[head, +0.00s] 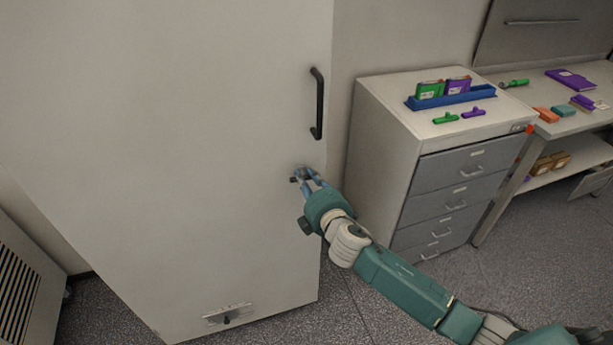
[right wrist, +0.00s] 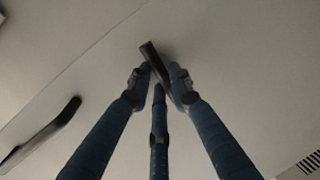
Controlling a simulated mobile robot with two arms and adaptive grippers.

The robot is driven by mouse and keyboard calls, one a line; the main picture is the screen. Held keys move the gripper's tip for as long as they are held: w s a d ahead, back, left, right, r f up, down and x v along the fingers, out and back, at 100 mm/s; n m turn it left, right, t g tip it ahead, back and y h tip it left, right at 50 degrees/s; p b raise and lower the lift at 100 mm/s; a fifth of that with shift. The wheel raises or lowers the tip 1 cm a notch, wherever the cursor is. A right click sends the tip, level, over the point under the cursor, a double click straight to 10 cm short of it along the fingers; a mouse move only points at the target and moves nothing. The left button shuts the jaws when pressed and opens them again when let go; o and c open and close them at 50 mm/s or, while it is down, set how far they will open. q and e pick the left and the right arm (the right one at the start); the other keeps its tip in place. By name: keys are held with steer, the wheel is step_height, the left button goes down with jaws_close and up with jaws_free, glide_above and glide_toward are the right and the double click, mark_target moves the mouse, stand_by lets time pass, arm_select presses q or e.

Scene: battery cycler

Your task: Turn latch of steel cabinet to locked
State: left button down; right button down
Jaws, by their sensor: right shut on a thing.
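The steel cabinet (head: 200,130) is a tall pale cabinet whose shut door fills the left half of the head view. A black bar handle (head: 318,104) stands on its right edge; it also shows at the left of the right wrist view (right wrist: 40,136). The small dark latch (head: 294,179) sits below the handle; in the right wrist view the latch (right wrist: 154,58) lies slanted between the fingertips. My right gripper (head: 305,176) is shut on the latch, its fingers (right wrist: 158,76) on both sides. The fingers partly hide the latch. My left gripper is not in view.
A grey drawer unit (head: 380,130) stands right of the cabinet, with a blue rack (head: 450,99) and small green and purple items on top. A workbench (head: 590,122) is further right. A small fitting (head: 227,315) is low on the door. Speckled floor is clear in front.

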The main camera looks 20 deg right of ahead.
steer(key=shift+r+n, duration=0.2)
steer(key=shift+n, duration=0.3)
steer(key=c, duration=1.5)
jaws_free()
steer(key=shift+f, duration=0.1)
steer(key=s, duration=0.4)
steer(key=s+r, duration=0.1)
steer(key=s, duration=0.2)
steer(key=s+r, duration=0.1)
steer(key=s, duration=0.3)
steer(key=shift+s+d+r, duration=0.15)
steer(key=shift+s, duration=0.2)
